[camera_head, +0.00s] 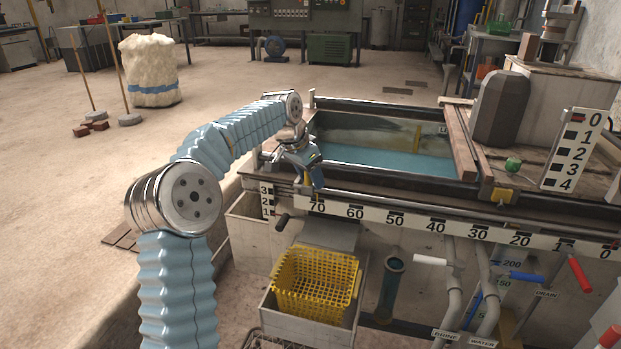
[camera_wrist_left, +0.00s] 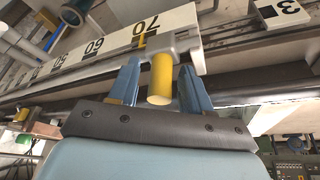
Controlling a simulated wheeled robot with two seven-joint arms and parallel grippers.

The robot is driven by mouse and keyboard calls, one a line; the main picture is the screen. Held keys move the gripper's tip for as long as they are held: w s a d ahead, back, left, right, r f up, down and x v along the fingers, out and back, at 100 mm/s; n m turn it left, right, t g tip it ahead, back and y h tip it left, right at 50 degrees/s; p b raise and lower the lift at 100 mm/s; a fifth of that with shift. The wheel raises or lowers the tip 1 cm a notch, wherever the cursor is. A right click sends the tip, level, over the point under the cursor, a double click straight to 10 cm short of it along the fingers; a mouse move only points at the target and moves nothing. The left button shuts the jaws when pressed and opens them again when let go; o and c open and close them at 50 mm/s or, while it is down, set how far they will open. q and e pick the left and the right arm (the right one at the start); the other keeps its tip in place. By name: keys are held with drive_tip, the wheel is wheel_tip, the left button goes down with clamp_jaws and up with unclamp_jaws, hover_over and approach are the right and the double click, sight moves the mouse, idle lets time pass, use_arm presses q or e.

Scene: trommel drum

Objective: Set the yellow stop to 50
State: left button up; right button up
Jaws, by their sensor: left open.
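The yellow stop (camera_wrist_left: 161,80) is a yellow cylindrical handle on a grey slider, on the rail beside the number scale (camera_wrist_left: 95,47). In the left wrist view its small yellow pointer lies at about the 70 mark. In the head view only a bit of yellow (camera_head: 307,179) shows beside my gripper, above the 70 end of the scale. My left gripper (camera_head: 317,177) is open, with its blue fingers on either side of the handle; they look apart from it in the wrist view (camera_wrist_left: 159,66). My right gripper is not in view.
The 50 mark (camera_head: 394,219) is to the right along the scale. A water tank (camera_head: 390,160) lies behind the rail. A yellow basket (camera_head: 316,284) and coloured valve handles are below.

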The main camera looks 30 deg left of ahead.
use_arm(q)
drive_tip(key=shift+f, duration=0.1)
clamp_jaws()
drive_tip(key=w+d+p, duration=0.2)
drive_tip(key=d, duration=0.8)
drive_tip(key=w+d+p, duration=0.2)
drive_tip(key=d+p, duration=0.1)
drive_tip(key=d, duration=0.6)
drive_tip(key=shift+w+d, duration=0.35)
unclamp_jaws()
